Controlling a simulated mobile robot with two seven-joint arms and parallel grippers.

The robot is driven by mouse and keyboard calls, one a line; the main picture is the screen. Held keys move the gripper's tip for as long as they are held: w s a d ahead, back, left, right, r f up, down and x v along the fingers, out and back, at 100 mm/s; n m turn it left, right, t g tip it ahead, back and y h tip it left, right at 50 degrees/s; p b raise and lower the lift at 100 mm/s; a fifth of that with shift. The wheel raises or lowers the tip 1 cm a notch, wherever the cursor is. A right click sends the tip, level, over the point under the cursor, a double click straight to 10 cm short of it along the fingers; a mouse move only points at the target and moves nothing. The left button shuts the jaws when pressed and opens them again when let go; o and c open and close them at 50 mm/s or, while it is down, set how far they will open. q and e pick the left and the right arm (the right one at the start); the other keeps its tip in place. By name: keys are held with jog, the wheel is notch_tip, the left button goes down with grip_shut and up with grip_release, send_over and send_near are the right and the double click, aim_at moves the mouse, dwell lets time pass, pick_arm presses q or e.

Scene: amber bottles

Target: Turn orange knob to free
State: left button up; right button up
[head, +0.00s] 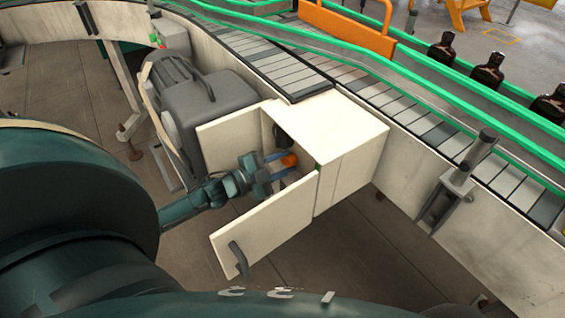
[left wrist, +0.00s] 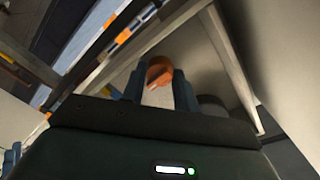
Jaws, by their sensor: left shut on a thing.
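The orange knob (head: 289,160) sits inside an open cream cabinet (head: 343,140) on the side of the conveyor. My left gripper (head: 280,163) reaches in through the open door, with its blue fingers on either side of the knob. In the left wrist view the knob (left wrist: 159,72) shows between the two blue fingers (left wrist: 160,88), which are shut on it. The knob's far side and mount are hidden. My right gripper is in neither view.
The cabinet door (head: 262,222) with a dark handle (head: 239,258) hangs open in front of my left arm. A grey motor (head: 205,105) stands left of the cabinet. Amber bottles (head: 488,72) stand on the far conveyor. The floor in front is clear.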

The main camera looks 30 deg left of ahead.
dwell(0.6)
pick_arm(q)
jog(key=o, duration=1)
jog(key=shift+c, duration=0.2)
jog(key=shift+f, duration=0.1)
